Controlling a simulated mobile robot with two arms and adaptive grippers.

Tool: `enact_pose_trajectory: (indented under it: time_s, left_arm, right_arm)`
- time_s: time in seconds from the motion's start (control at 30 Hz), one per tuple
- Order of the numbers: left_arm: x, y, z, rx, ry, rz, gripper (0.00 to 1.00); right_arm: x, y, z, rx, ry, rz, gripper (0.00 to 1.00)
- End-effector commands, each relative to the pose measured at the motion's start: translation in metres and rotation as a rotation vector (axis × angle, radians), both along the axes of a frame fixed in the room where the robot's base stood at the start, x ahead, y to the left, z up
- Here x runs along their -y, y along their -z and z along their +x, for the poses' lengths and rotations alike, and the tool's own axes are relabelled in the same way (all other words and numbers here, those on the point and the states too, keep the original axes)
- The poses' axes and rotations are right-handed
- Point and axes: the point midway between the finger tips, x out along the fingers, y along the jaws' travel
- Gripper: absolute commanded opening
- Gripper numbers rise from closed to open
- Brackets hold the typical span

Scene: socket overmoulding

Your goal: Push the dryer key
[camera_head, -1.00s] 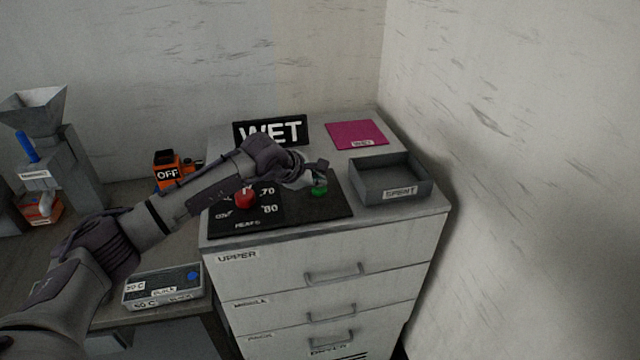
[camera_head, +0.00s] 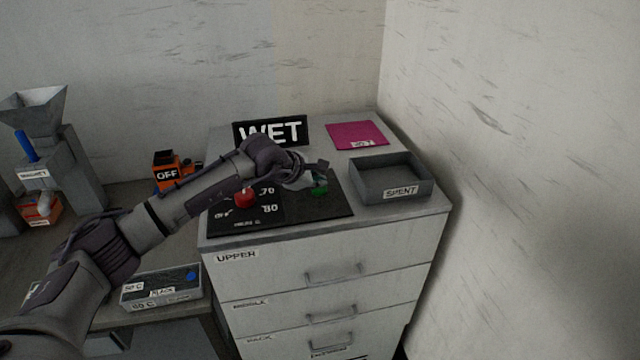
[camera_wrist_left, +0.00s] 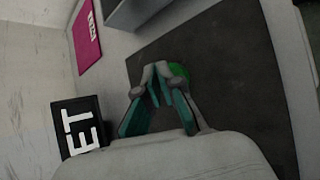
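The green key (camera_head: 318,191) sits on the black panel (camera_head: 335,207) on top of the dryer cabinet (camera_head: 330,245). My left gripper (camera_head: 320,178) is over the key with its fingers pointing down. In the left wrist view the fingertips (camera_wrist_left: 160,70) are together with nothing between them, and part of the green key (camera_wrist_left: 180,73) shows just past them. The fingers cover the rest of it, and I cannot tell whether they touch it. A red knob (camera_head: 244,198) is on the left of the panel, partly beside my arm. My right gripper is not in view.
A black WET sign (camera_head: 290,130) stands behind the panel. A grey SPENT tray (camera_head: 391,190) is to the right, with a magenta sheet (camera_head: 357,134) behind it. A labelled grey box (camera_head: 162,296) is on the lower bench at left. Walls close the back and right.

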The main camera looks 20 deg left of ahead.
Motion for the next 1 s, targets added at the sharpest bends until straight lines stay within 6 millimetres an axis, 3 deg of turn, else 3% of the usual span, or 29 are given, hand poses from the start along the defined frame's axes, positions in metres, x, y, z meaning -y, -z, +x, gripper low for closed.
enact_pose_trajectory:
  time_s: [0.03,0.53,1.0]
  left_arm:
    - [-0.002,0.014,-0.004,-0.026,-0.003,0.011,0.0]
    - [-0.005,0.01,-0.002,-0.025,-0.005,0.012,0.0]
    - [-0.003,-0.04,-0.001,-0.014,-0.003,0.008,0.0]
  right_arm:
    - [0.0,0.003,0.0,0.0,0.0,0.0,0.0]
    - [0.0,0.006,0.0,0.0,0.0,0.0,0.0]
    - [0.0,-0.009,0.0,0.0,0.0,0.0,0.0]
